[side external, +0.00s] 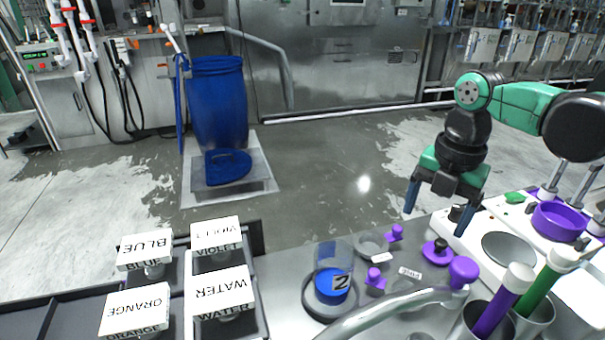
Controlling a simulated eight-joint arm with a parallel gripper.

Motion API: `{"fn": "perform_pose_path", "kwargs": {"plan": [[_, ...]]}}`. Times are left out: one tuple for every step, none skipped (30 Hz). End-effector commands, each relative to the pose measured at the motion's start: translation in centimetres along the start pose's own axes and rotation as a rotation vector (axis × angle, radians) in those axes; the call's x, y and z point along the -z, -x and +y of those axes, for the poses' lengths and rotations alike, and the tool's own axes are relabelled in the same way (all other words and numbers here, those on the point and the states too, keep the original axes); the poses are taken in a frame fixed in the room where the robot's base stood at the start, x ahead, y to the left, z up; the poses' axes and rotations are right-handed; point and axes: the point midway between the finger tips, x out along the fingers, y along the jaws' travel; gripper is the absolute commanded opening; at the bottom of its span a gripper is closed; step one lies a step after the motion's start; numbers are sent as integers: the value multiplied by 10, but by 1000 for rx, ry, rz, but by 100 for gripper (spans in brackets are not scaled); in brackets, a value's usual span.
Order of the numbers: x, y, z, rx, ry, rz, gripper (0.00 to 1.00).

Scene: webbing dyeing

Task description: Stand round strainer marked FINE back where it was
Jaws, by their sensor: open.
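My gripper (440,208) hangs at the right of the side external view, fingers pointing down and spread apart with nothing between them. It is above the back edge of the counter. A small white tag (410,272) lies on the counter below it; its lettering is too small to read surely, so I cannot tell whether it says FINE. A round clear-grey dish or strainer (371,244) with a purple grip (396,232) is left of the tag. A round purple piece with a knob (437,251) is just right of it. I cannot tell which is the FINE strainer.
A clear cylinder with blue contents marked 2 (333,283) stands left of these. A curved metal tap (395,308) crosses the front. Metal cups (534,311) hold purple and green handled tools. A purple bowl (558,221) is at right. Labelled dye blocks (135,309) are at left.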

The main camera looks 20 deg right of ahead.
Motion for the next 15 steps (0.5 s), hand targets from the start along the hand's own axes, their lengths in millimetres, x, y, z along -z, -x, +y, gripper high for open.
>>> {"fn": "perform_pose_path", "kwargs": {"plan": [[-1, 3, -6, -32, -126, -13, 80], [-2, 4, -10, -56, -222, -21, 80], [-4, 6, -16, -95, -367, -29, 80], [-5, 8, -20, -128, -484, -32, 80], [-6, 9, -25, -164, -607, -31, 80], [-7, 10, -30, -212, -773, -25, 80], [-8, 10, -35, -249, -894, -17, 80], [-9, 11, -39, -287, -1017, -4, 80], [-10, 11, -44, -338, -1175, 18, 80], [-11, 11, -48, -374, -1287, 39, 80], [-12, 10, -52, -408, -1396, 62, 80], [-13, 10, -56, -451, -1529, 96, 80], [-14, 9, -59, -481, -1621, 123, 80], [-14, 8, -61, -507, -1704, 150, 80], [-15, 8, -64, -538, -1803, 186, 80]]}}
